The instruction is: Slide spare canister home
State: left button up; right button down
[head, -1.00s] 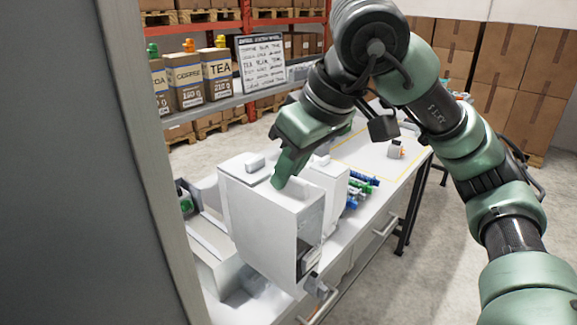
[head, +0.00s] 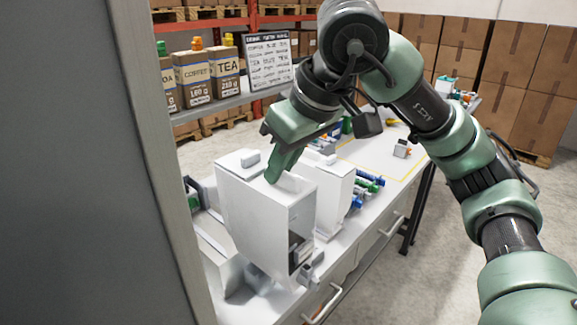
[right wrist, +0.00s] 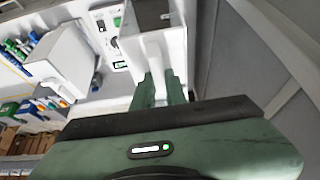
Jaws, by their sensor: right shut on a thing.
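The spare canister, a tall white box (head: 262,222) with a dark window low on its near side, stands upright at the near end of the dispenser row in the head view. My right gripper (head: 273,176) comes down on its top and is shut on it. In the right wrist view my fingers (right wrist: 160,88) meet the white canister wall (right wrist: 150,52). A second white canister (head: 330,190) stands just behind it, with a narrow gap. Whether the held canister is seated on its base is hidden. My left gripper is not in view.
A grey panel (head: 80,180) fills the left. Labelled boxes (head: 228,72) and a written board (head: 268,62) stand behind.

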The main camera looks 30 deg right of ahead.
aim_at(231, 154)
jog(key=shift+w+a+p, duration=0.2)
jog(key=shift+w+a, duration=0.05)
jog(key=shift+w, duration=0.45)
jog(key=shift+w+a+p, duration=0.2)
jog(key=shift+w+a, duration=0.1)
jog(key=shift+w, duration=0.45)
jog(key=shift+w+a+p, duration=0.2)
jog(key=shift+w+a, duration=0.05)
jog(key=shift+w, duration=0.45)
jog(key=shift+w+a+f+p, duration=0.1)
jog(key=shift+w+a+p, duration=0.4)
jog(key=shift+w, duration=0.7)
jog(key=shift+w+a+p, duration=0.35)
jog(key=shift+w+p, duration=0.15)
jog(key=shift+w, duration=0.7)
jog(key=shift+w+a+f+p, duration=0.1)
jog(key=shift+w+a+p, duration=0.4)
jog(key=shift+w, duration=0.85)
jog(key=shift+f, duration=0.1)
jog(key=shift+w+a+f, duration=0.25)
jog(key=shift+w+f, duration=0.45)
jog(key=shift+w, duration=0.05)
